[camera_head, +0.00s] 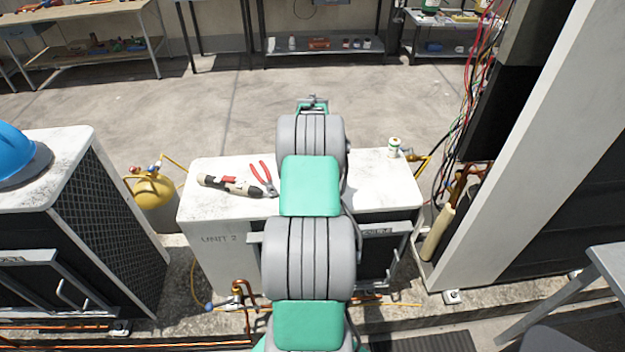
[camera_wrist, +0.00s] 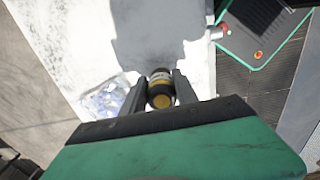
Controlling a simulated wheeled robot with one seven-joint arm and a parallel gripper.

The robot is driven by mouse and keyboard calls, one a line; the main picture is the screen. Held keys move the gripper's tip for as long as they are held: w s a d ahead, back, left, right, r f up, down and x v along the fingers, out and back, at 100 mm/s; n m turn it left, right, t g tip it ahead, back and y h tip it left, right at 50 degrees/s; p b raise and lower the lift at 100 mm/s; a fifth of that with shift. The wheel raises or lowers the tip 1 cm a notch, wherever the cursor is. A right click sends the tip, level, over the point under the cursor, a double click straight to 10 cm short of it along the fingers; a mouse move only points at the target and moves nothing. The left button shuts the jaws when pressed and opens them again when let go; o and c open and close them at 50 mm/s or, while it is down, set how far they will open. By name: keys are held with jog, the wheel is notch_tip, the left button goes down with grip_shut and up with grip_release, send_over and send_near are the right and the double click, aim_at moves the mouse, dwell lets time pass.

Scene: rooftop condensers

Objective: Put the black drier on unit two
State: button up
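Unit two (camera_head: 225,215), a white condenser marked "UNIT 2", stands in the middle of the head view, partly hidden by my arm. In the wrist view, the black drier (camera_wrist: 160,88), a short dark cylinder with a gold end and a pale band, sits between the fingers of my gripper (camera_wrist: 160,86). Both fingers appear pressed against its sides. A pale, worn white surface (camera_wrist: 80,50) lies beneath it, with a dark shadow across it; I cannot tell which unit this is. In the head view, my arm hides the gripper and drier.
On unit two lie a beige-and-black tool (camera_head: 230,185), red-handled pliers (camera_head: 264,178) and a small white-and-green can (camera_head: 394,147). A clear bag (camera_wrist: 106,98) lies left of the fingers in the wrist view. A blue hard hat (camera_head: 15,155) rests on the left unit.

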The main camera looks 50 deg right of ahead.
jog(key=o, duration=0.4)
notch_tip(320, 180, up, 12)
jog(key=b, duration=0.2)
jog(key=w+a+r+m+t, duration=0.1)
jog(key=w+a+r, duration=0.2)
jog(key=a, duration=0.5)
jog(key=w+a+r+m, duration=0.1)
jog(key=w+a+r, duration=0.3)
jog(key=a, duration=0.4)
jog(key=s+a+f+m+t, duration=0.1)
jog(key=s+a+m, duration=0.2)
jog(key=a, duration=1.2)
jog(key=s+a+f+m+t, duration=0.1)
jog(key=s+a+m, duration=0.2)
jog(key=s+a, duration=0.5)
jog(key=a, duration=0.7)
jog(key=shift+s+a+f+t, duration=0.2)
jog(key=shift+s+t, duration=0.1)
